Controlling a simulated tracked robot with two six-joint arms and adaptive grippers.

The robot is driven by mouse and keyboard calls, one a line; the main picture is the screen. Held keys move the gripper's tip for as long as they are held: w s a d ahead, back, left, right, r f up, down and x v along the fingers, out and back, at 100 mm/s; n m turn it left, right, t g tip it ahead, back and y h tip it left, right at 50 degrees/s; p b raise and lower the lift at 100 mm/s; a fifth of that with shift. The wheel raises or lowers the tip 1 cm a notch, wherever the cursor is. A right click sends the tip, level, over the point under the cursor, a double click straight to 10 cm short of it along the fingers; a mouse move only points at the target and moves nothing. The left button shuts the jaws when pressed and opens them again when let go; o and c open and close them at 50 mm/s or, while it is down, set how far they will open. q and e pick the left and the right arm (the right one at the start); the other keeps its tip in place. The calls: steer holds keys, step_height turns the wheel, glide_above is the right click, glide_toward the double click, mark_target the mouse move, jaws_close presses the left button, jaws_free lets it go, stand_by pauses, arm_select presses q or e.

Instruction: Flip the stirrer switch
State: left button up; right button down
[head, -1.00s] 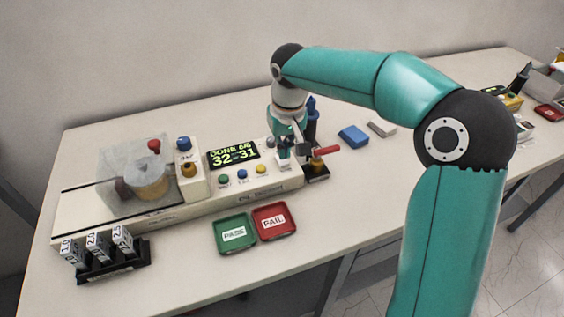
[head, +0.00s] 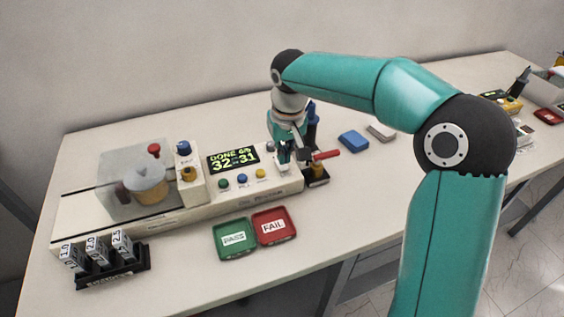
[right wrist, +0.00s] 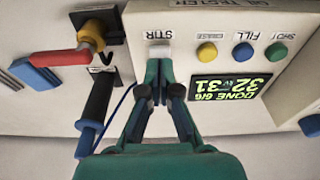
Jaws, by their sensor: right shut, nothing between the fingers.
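The oil tester (head: 245,196) is a long cream-coloured unit on the table. In the head view my right gripper (head: 286,157) is over the right end of the panel and hides the switch. The rocker's position cannot be told. My left gripper is not in view.
Several coloured buttons (head: 242,181) and a lit display (head: 233,158) reading DONE are left of the gripper. A red-handled part (head: 326,155) and a black-and-blue tool (right wrist: 96,112) stand close to it. Green (head: 218,250) and red (head: 291,235) trays lie in front.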

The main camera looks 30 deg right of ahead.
mark_target(284, 167)
steer(key=shift+f+b, duration=0.85)
steer(key=shift+f, duration=0.25)
stand_by(0.7)
steer(key=shift+r, duration=0.1)
step_height(284, 167, up, 7)
steer(key=p, duration=0.6)
steer(key=shift+s, duration=0.1)
stand_by(0.7)
